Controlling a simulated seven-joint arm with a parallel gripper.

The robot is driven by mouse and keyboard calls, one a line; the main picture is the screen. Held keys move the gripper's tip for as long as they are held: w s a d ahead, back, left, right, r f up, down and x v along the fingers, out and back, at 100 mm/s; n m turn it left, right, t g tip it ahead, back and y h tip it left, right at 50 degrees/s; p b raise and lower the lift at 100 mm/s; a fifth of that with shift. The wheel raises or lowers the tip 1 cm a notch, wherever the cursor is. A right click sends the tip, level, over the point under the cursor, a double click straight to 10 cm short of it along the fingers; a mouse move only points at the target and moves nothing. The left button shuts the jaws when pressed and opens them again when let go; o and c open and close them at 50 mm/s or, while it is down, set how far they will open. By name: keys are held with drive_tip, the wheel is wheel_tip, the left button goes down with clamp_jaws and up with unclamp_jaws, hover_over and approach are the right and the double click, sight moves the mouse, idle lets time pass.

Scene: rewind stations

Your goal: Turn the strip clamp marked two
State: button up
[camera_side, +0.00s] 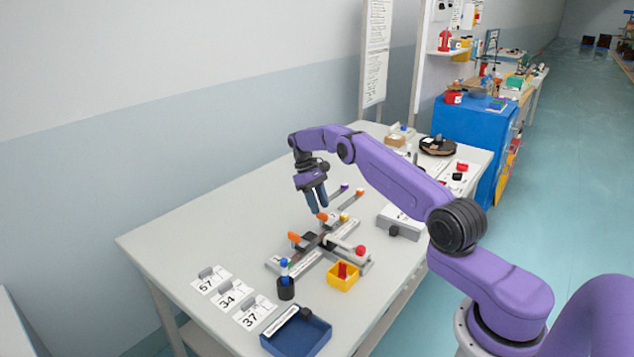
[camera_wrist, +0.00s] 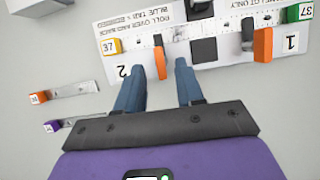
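The strip clamp marked two is an orange lever (camera_wrist: 160,62) in the wrist view, beside a printed 2 on a white labelled board (camera_wrist: 215,55). In the side view this clamp (camera_side: 322,217) shows just below my gripper. My gripper (camera_wrist: 159,66) is open, its two blue fingers apart. In the wrist view the orange lever shows in the gap between the fingertips; I cannot tell whether they touch it. In the side view my gripper (camera_side: 318,211) points down over the clamp. A second orange clamp (camera_wrist: 263,46) stands by the printed 1, to the right.
Two small tagged strips (camera_wrist: 75,91) lie to the left. A yellow bin (camera_side: 343,284), a blue tray (camera_side: 312,340) and numbered cards (camera_side: 232,297) are on the table.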

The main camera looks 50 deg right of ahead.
wheel_tip(320, 180, up, 9)
drive_tip(key=shift+w+r, duration=0.2)
drive_tip(key=shift+w, duration=0.25)
idle(0.4)
